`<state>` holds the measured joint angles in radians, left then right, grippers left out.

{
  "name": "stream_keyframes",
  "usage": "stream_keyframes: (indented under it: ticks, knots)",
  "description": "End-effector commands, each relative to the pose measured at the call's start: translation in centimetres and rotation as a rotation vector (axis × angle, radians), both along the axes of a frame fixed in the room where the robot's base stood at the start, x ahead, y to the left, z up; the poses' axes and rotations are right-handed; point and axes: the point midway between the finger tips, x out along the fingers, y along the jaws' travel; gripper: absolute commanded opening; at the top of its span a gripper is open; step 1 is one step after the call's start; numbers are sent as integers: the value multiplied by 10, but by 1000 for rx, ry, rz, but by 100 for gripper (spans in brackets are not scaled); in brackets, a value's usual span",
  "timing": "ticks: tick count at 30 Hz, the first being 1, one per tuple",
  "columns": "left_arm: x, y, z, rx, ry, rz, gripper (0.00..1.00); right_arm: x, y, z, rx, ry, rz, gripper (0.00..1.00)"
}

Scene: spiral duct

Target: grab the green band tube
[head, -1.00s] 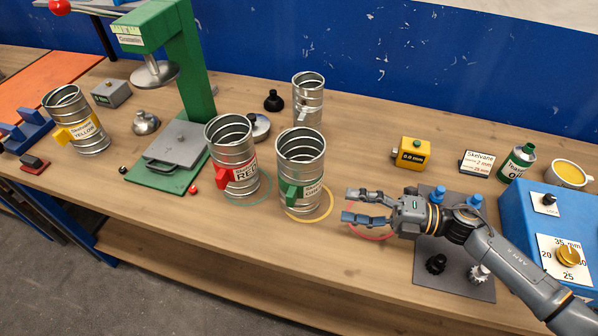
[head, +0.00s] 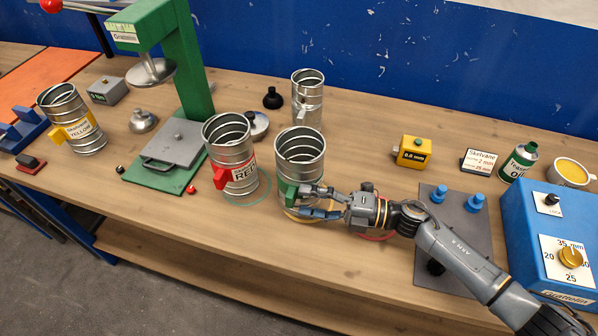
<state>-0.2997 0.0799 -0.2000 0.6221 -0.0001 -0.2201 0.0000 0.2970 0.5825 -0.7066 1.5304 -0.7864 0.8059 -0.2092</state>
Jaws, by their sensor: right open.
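The green band tube (head: 300,156) is a spiral metal duct standing upright on the bench, with a green tab low on its side. A yellow ring on the bench lies around its base. My right gripper (head: 302,203) is open, with its fingers at the lower part of the tube by the green tab. They hide the tube's label and part of its base. I cannot tell whether the fingers touch the tube. My left gripper is not in view.
The red band tube (head: 230,150) stands close on the left. A plain metal tube (head: 307,98) stands behind. The green press (head: 182,60) and yellow band tube (head: 75,120) are further left. A blue box (head: 555,235) is at the right. The bench front is clear.

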Motion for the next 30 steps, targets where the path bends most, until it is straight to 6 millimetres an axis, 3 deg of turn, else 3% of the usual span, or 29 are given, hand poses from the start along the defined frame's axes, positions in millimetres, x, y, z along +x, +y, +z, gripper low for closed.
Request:
stream_keyframes:
  ticks: [4, 9, 17, 20, 27, 30]
  knots:
    - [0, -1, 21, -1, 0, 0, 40, 8, 24, 8, 5, 0, 1, 66]
    - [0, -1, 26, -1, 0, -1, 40, 12, 42, 4, 3, 1, 2, 66]
    - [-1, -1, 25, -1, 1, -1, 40, 13, 45, 1, 1, 0, 1, 66]
    - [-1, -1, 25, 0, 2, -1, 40, 12, 45, 1, 2, 0, 1, 50]
    - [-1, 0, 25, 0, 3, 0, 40, 12, 45, 1, 2, 0, 1, 1]
    - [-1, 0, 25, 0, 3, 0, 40, 13, 45, 3, 3, -3, 1, 0]
